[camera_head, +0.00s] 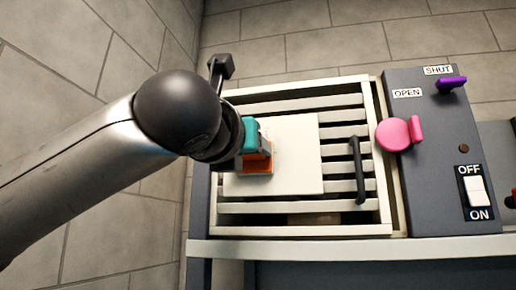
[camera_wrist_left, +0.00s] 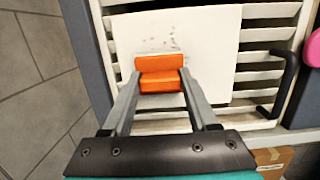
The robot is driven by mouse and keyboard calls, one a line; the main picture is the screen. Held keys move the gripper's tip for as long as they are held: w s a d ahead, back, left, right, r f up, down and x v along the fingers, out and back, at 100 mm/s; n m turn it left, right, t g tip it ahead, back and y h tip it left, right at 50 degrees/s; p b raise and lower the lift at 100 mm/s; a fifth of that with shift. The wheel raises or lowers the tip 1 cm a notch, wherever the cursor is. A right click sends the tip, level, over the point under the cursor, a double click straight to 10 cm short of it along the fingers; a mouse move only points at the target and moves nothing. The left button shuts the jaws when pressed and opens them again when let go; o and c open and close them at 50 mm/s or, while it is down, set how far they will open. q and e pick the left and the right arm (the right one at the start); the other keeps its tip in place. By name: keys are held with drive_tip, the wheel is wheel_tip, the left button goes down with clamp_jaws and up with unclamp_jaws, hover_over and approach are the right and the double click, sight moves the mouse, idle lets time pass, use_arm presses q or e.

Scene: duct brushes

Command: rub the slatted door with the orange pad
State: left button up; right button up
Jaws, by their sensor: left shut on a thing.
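The slatted door (camera_head: 345,115) is cream with horizontal slats, a flat white panel (camera_head: 298,150) over its left and middle part, and a black bar handle (camera_head: 358,170) at right. My left gripper (camera_head: 256,158) is shut on the orange pad (camera_head: 262,162), over the panel's left part. In the left wrist view the orange pad (camera_wrist_left: 160,82) sits between the two grey fingers, against or just above the white panel (camera_wrist_left: 215,50). I cannot tell if it touches. Faint grey smudges (camera_wrist_left: 165,45) show on the panel just beyond the pad. My right gripper is not in view.
A pale ledge (camera_head: 330,248) runs along the front. Tiled wall (camera_head: 55,90) is at left.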

use_arm(q)
drive_tip(key=shift+w+a+r, duration=0.25)
drive_tip(key=shift+a+r, duration=0.5)
drive_tip(key=shift+a, duration=0.05)
drive_tip(key=shift+s+d, duration=0.5)
drive_tip(key=shift+d, duration=1.1)
drive_tip(key=shift+s+d, duration=0.5)
drive_tip(key=shift+d, duration=1.05)
drive_tip(key=shift+s+d, duration=0.5)
drive_tip(key=shift+d, duration=1.1)
drive_tip(key=shift+w+a, duration=0.55)
drive_tip(key=shift+a, duration=1.1)
drive_tip(key=shift+w+a, duration=0.5)
drive_tip(key=shift+a, duration=1.1)
drive_tip(key=shift+w+a, duration=0.55)
drive_tip(key=shift+a, duration=1.1)
drive_tip(key=shift+s, duration=0.15)
drive_tip(key=shift+r+b+v, duration=0.2)
drive_tip(key=shift+b+v, duration=0.1)
drive_tip(key=shift+v, duration=1.1)
drive_tip(key=shift+r+b+v, duration=0.25)
drive_tip(key=shift+v, duration=1.2)
drive_tip(key=shift+s, duration=0.1)
